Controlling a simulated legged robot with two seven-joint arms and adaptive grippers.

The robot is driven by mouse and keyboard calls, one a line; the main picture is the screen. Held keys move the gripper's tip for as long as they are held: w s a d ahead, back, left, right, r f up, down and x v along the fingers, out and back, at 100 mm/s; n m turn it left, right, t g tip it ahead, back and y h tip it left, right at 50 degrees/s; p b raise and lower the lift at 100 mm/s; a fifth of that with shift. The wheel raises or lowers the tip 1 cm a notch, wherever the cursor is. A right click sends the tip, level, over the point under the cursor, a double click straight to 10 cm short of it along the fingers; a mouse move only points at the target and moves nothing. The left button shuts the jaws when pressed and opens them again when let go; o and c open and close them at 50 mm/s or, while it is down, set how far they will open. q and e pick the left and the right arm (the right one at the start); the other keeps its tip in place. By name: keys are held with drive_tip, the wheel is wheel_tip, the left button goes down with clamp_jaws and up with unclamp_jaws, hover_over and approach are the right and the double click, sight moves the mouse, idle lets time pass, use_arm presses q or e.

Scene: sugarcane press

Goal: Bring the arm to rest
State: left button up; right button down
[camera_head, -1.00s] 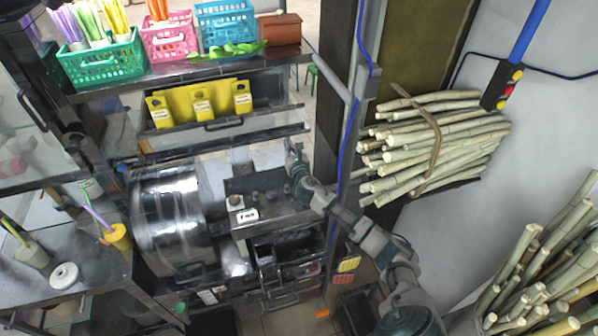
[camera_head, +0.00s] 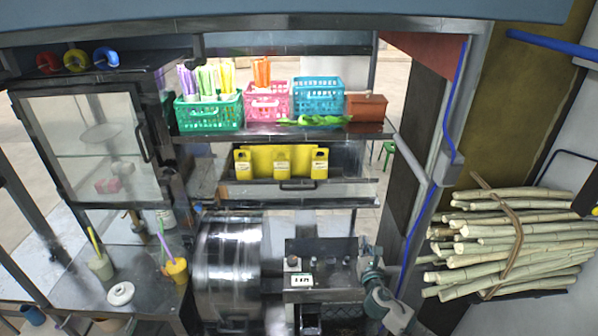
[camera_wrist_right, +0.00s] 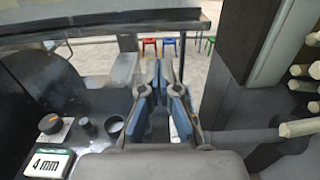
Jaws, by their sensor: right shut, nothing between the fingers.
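My right gripper (camera_head: 368,248) is at the right end of the sugarcane press's dark top (camera_head: 320,250), with my arm reaching up from the lower right. In the right wrist view my right gripper (camera_wrist_right: 159,72) is shut and empty, its blue-padded fingers pointing forward. Whether it touches the press cannot be told. The press has a shiny metal drum (camera_head: 228,262) on its left and a white label (camera_head: 301,281) on its top. The label, reading 4 mm, also shows in the right wrist view (camera_wrist_right: 48,163), beside knobs. My left gripper is not in view.
A bundle of cane (camera_head: 510,240) lies right of the press, past an upright post (camera_head: 440,170). Behind stand a shelf with green (camera_head: 208,113), pink (camera_head: 267,102) and blue baskets (camera_head: 318,97) and yellow containers (camera_head: 281,162). A side counter (camera_head: 130,270) holds cups at left.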

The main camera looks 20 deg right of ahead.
drive_tip(key=s+a+f+m+g+y, duration=0.1)
drive_tip(key=s+a+f+m+g, duration=0.3)
drive_tip(key=s+a+f+m, duration=0.35)
drive_tip(key=s+a+f+m+g+y, duration=0.1)
drive_tip(key=s+a+f+m+g, duration=0.3)
drive_tip(key=s+f+m, duration=0.6)
drive_tip(key=s+a+f+m+g+y, duration=0.2)
drive_tip(key=s+a+f+m+g, duration=0.15)
drive_tip(key=s+m, duration=0.5)
drive_tip(key=s+a+f+m+g+y, duration=0.1)
drive_tip(key=s+a+f+m+g, duration=0.3)
drive_tip(key=s, duration=0.7)
wheel_tip(320, 180, down, 27)
drive_tip(key=s+b, duration=0.2)
use_arm(q)
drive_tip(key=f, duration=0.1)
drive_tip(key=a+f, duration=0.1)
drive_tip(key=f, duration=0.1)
drive_tip(key=shift+b, duration=0.4)
use_arm(e)
drive_tip(key=s+d+f, duration=0.2)
drive_tip(key=s+f, duration=1.5)
drive_tip(key=shift+s+d+f+g, duration=0.15)
drive_tip(key=shift+s+d+g, duration=0.05)
drive_tip(key=shift+d+g, duration=0.25)
